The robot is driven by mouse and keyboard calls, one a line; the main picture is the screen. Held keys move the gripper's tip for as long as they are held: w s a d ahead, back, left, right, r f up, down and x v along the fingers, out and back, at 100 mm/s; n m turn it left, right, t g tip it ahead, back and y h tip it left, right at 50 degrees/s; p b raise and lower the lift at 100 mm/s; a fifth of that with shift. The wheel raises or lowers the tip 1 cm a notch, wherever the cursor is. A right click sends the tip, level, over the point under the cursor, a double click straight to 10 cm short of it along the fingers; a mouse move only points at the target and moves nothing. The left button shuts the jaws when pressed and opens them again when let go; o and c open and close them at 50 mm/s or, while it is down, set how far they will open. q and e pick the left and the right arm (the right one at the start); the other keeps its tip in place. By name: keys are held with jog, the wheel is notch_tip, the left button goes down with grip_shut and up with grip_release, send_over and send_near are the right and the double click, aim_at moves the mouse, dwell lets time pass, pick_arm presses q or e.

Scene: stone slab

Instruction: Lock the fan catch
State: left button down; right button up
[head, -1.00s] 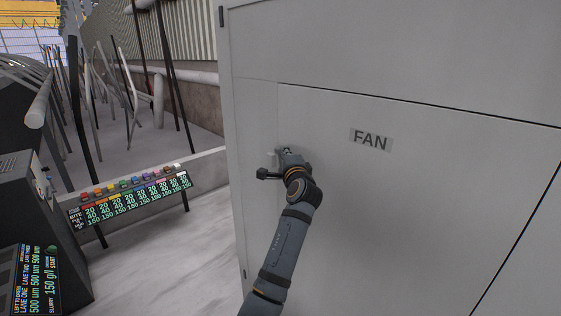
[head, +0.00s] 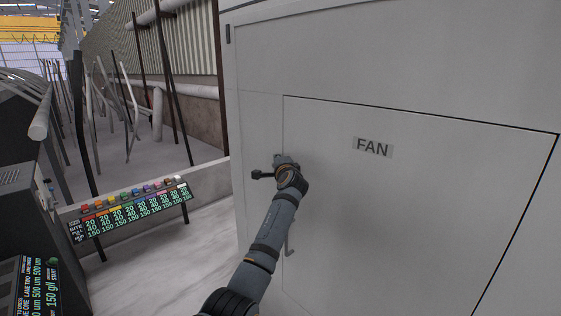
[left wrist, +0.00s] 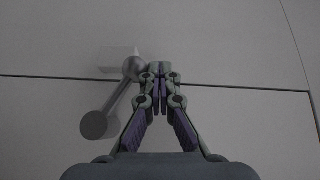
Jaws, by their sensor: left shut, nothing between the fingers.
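The fan door (head: 400,220) is a large grey panel with a FAN label, and it looks closed. In the left wrist view the catch (left wrist: 119,98) is a grey lever with a ball joint and a round dark knob. It joins a pale block (left wrist: 115,57) beyond the door seam, and the lever slants across the seam. My left gripper (left wrist: 160,70) is shut and empty, just right of the ball joint; I cannot tell whether they touch. In the head view the left gripper (head: 282,158) is at the door's left edge and mostly hides the catch.
A small grey handle-like piece (head: 289,246) is lower on the door's left edge. A coloured control panel (head: 130,208) stands to the left, with a dark console (head: 15,205) beside it. The cabinet front right of my arm is clear.

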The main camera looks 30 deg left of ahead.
pick_arm(q)
jog(key=shift+a+f+p, duration=0.3)
jog(key=shift+a+f, duration=0.05)
jog(key=shift+a, duration=0.15)
jog(key=shift+w+a+f, duration=0.1)
jog(key=shift+a+f+h+p, duration=0.1)
jog(key=shift+f+h+p, duration=0.15)
jog(key=shift+h+p, duration=0.05)
jog(key=shift+w+n+g, duration=0.1)
jog(key=shift+n+g, duration=0.2)
dwell(0.3)
jog(key=shift+a+f, duration=0.15)
dwell(1.4)
